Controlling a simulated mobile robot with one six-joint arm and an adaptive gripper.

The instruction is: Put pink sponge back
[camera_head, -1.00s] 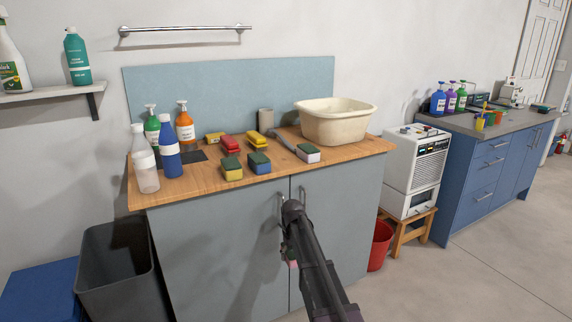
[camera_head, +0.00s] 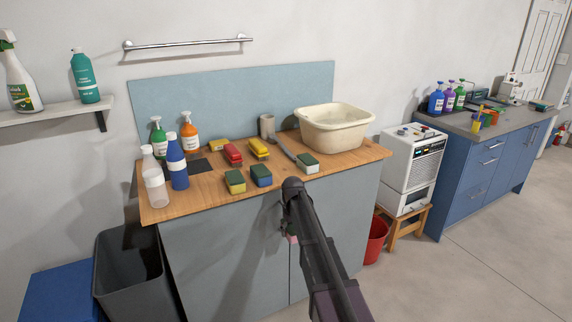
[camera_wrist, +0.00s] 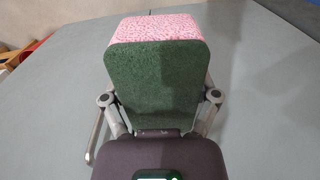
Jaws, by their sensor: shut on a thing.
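The pink sponge (camera_wrist: 157,30) has a dark green scouring side that faces the wrist camera. My gripper (camera_wrist: 158,98) is shut on it, one finger at each side. In the head view, my arm hides most of the gripper, and a small pink bit of the sponge (camera_head: 291,239) shows beside it. The sponge is in front of the grey cabinet doors, below the wooden counter (camera_head: 215,207). On the counter stand a yellow sponge (camera_head: 235,187), a blue sponge (camera_head: 261,181) and a white sponge (camera_head: 308,168), each with a green top.
A cream basin (camera_head: 335,138) stands at the counter's right. Red (camera_head: 232,154) and yellow (camera_head: 258,150) items lie further back. Several bottles, including a blue one (camera_head: 177,165), stand at the left. A red bucket (camera_head: 376,240) and grey bin (camera_head: 130,275) are on the floor.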

